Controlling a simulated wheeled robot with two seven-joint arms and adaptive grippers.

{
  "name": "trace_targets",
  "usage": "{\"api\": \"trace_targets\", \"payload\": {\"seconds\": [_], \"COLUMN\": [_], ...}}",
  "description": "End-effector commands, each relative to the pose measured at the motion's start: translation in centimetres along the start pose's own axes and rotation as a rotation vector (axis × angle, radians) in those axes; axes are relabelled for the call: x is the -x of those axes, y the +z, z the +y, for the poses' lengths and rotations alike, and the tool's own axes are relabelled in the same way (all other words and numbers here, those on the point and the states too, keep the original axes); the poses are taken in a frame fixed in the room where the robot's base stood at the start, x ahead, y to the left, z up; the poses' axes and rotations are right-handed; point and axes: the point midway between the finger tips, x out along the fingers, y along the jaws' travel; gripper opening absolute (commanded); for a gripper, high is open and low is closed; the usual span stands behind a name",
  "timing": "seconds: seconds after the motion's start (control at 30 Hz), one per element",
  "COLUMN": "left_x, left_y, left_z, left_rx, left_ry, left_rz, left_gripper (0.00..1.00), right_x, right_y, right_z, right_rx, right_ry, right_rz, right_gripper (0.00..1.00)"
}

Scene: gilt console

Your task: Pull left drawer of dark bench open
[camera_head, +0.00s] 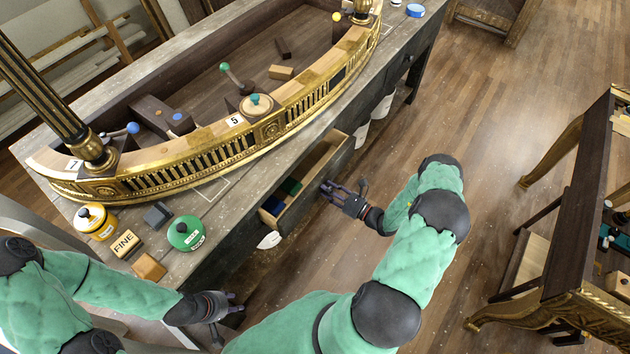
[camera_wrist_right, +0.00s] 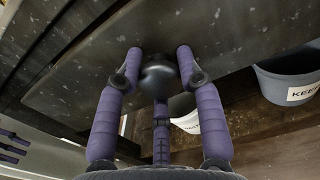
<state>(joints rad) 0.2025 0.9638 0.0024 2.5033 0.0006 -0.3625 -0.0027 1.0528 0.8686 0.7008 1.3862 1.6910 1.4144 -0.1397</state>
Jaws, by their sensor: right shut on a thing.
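The left drawer (camera_head: 322,172) of the dark bench (camera_head: 232,238) stands partly open, with its inside showing in the head view. Small blue and green blocks lie in its near end. My right gripper (camera_head: 328,187) is at the drawer front. In the right wrist view its purple fingers close around a dark round knob (camera_wrist_right: 160,75) on the dark drawer front (camera_wrist_right: 235,35). My left gripper (camera_head: 238,302) is low beside the bench's near end, away from the drawer. Its fingers look apart and hold nothing visible.
A gilt curved console piece (camera_head: 200,152) lies on the bench top. A yellow pot (camera_head: 95,222), a green pot (camera_head: 186,233) and a FINE block (camera_head: 126,243) stand at the near end. Grey bins hang under the bench. Open wooden floor (camera_head: 480,110) lies to the right.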

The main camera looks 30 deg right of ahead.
Motion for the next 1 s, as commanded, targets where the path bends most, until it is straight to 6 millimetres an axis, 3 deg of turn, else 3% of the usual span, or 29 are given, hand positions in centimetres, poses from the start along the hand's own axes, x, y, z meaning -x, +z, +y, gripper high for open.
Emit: {"api": "trace_targets", "payload": {"seconds": [0.03, 0.2, 0.5, 0.7, 1.0], "left_x": [0.0, -0.1, -0.5, -0.7, -0.7], "left_y": [0.0, 0.0, 0.0, 0.0, 0.0], "left_z": [0.0, 0.0, -0.2, -0.2, -0.3], "left_rx": [0.000, 0.000, 0.000, 0.000, 0.000], "left_ry": [0.000, 0.000, 0.000, 0.000, 0.000], "left_rz": [0.000, 0.000, 0.000, 0.000, 0.000], "left_gripper": [0.40, 0.40, 0.40, 0.40, 0.40], "right_x": [1.7, 6.2, 12.5, 14.8, 15.7], "right_y": [-0.1, -0.1, -0.2, -0.1, -0.1], "right_z": [-0.2, -0.1, 0.0, 0.1, 0.1], "right_rx": [-0.001, -0.002, -0.002, -0.003, -0.003], "right_ry": [-0.008, -0.006, -0.004, -0.002, 0.000], "right_rz": [0.004, 0.004, 0.003, 0.002, 0.001], "right_gripper": [0.00, 0.00, 0.00, 0.00, 0.00]}}
